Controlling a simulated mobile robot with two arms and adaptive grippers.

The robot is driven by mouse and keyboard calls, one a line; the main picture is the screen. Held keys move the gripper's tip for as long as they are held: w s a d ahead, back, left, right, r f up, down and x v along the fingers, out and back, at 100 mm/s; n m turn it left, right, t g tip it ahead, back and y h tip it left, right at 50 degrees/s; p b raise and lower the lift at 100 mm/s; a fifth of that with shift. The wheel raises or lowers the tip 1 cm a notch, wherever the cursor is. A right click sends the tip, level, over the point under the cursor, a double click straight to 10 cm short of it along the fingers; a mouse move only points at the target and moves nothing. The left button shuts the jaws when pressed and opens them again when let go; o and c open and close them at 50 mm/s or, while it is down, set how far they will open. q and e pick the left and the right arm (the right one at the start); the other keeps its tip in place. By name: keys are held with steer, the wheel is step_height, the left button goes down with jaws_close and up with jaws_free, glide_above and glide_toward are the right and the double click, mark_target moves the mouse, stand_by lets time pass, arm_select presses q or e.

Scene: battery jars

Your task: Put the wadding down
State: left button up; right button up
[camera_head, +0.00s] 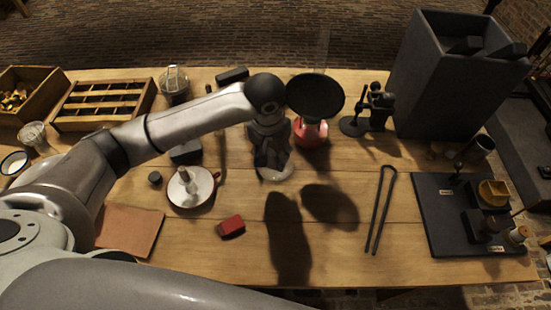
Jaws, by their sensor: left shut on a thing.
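My left gripper (270,150) points down over the middle of the table, at the end of the arm that comes in from the left. It is shut on a small pale, whitish lump, the wadding (276,174), which shows just below the fingers. The gripper body partly hides the fingertips. I cannot tell whether the wadding touches the tabletop. My right gripper is not in view.
A red-based stand (310,133) with a black round dish (315,97) is right beside the gripper. A red block (231,226), a white round dish (191,187) and black tongs (381,210) lie around. The front-centre wood is clear, under shadows.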

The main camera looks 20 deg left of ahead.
mark_target(274, 153)
arm_select(q)
steer(key=w+f, duration=0.2)
steer(key=f, duration=0.1)
steer(key=shift+w+a+f, duration=0.15)
steer(key=shift+w+a, duration=0.05)
steer(key=shift+w, duration=0.2)
steer(key=shift+w+f, duration=0.25)
steer(key=shift+f, duration=0.1)
step_height(274, 153, down, 2)
steer(key=shift+f+p, duration=0.15)
steer(key=shift+p, duration=0.15)
steer(key=shift+w+f, duration=0.1)
steer(key=shift+f, duration=0.45)
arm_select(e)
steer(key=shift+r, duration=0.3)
arm_select(q)
steer(key=o, duration=0.8)
steer(key=shift+f, duration=0.1)
steer(key=shift+o, duration=0.2)
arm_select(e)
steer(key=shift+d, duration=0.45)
